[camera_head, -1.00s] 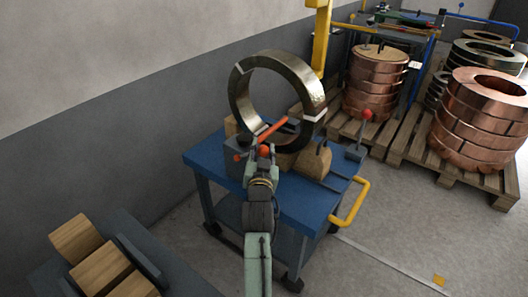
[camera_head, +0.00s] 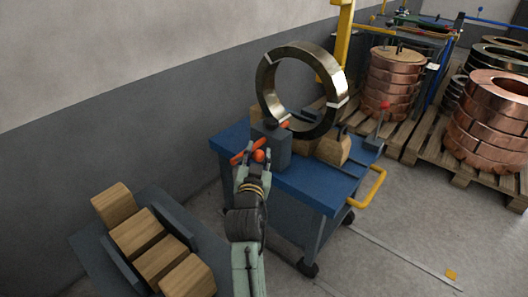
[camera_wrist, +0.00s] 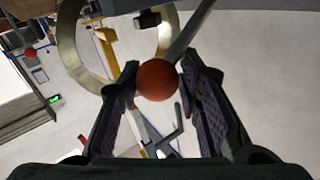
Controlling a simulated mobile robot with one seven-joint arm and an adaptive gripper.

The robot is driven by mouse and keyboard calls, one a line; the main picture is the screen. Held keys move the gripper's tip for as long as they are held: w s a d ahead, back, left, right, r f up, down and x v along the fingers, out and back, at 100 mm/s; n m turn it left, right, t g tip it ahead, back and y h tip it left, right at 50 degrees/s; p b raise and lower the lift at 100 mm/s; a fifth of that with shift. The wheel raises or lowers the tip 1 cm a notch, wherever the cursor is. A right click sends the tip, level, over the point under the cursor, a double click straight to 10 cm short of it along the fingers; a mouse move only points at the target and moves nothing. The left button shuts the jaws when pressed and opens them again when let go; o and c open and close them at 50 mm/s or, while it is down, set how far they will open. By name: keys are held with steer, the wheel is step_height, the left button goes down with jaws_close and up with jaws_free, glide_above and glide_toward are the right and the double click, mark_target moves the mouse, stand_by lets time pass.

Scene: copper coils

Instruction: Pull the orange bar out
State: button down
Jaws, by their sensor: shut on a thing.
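The orange bar (camera_head: 240,156) shows as a short slanted orange-red piece at the near left of a dark block on the blue cart. A small orange piece (camera_head: 284,124) shows behind that block, under the metal ring. An orange-red ball knob (camera_head: 259,156) is at my gripper (camera_head: 256,162). In the wrist view, the ball (camera_wrist: 157,80) sits between the two fingers of my gripper (camera_wrist: 157,85), which are shut on it. A grey rod (camera_wrist: 190,32) runs up from beside the ball. My fingers partly hide the bar's link to the ball.
A large metal ring (camera_head: 266,90) stands upright on the blue cart (camera_head: 300,185), with wooden blocks beside it. The cart has a yellow handle (camera_head: 372,193). Wooden blocks lie on a grey stand (camera_head: 95,245) at left. Copper coils (camera_head: 480,130) stand on pallets at right.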

steer(key=shift+s+a+f, duration=0.25)
steer(key=shift+s, duration=0.3)
steer(key=c, duration=1.6)
jaws_free()
steer(key=o, duration=0.4)
steer(key=shift+a, duration=0.1)
steer(key=shift+r, duration=0.1)
steer(key=s, duration=0.7)
steer(key=shift+s+a, duration=0.2)
steer(key=shift+s, duration=0.1)
